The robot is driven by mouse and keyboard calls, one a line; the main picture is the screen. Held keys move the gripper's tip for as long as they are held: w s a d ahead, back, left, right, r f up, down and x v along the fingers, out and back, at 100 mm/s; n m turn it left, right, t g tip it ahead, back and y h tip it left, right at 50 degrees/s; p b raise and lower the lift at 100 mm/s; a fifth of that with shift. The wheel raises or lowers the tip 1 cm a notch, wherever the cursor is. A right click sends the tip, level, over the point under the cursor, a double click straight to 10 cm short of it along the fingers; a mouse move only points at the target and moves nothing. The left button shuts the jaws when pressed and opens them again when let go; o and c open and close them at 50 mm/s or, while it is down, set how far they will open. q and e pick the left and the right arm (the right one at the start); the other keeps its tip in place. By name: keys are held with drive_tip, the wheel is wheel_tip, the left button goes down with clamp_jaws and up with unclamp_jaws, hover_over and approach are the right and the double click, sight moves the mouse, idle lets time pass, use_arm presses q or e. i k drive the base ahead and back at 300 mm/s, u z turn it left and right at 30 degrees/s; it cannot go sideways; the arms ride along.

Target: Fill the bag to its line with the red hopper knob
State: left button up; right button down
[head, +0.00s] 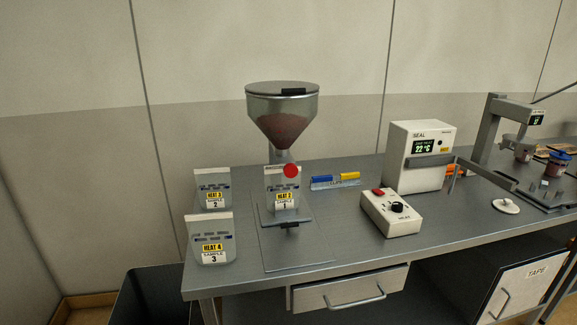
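The metal hopper (283,120) stands on the bench, its clear funnel partly full of brown-red material. The red knob (290,170) sits at the front of its outlet. A clear bag (282,200) labelled HEAT 2, SAMPLE 1 stands upright below the outlet on a small platform (285,221). The bag's fill line and fill level are too small to tell. Two similar bags stand at the left, HEAT 3 SAMPLE 2 (212,189) and HEAT 4 SAMPLE 3 (211,240). Neither of my grippers is in view.
Clips in blue and yellow (335,182) lie behind the platform. A control box (391,212) with a red button and black dial stands in front of the white SEAL machine (419,157). A grey stand (488,125) is at the right. The front bench strip is clear.

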sight(290, 169)
drive_tip(key=u, duration=0.55)
drive_tip(key=k, duration=0.65)
drive_tip(key=u, duration=0.8)
drive_tip(key=i, duration=1.7)
drive_tip(key=z, duration=1.15)
drive_tip(key=i, duration=0.3)
drive_tip(key=z, duration=0.45)
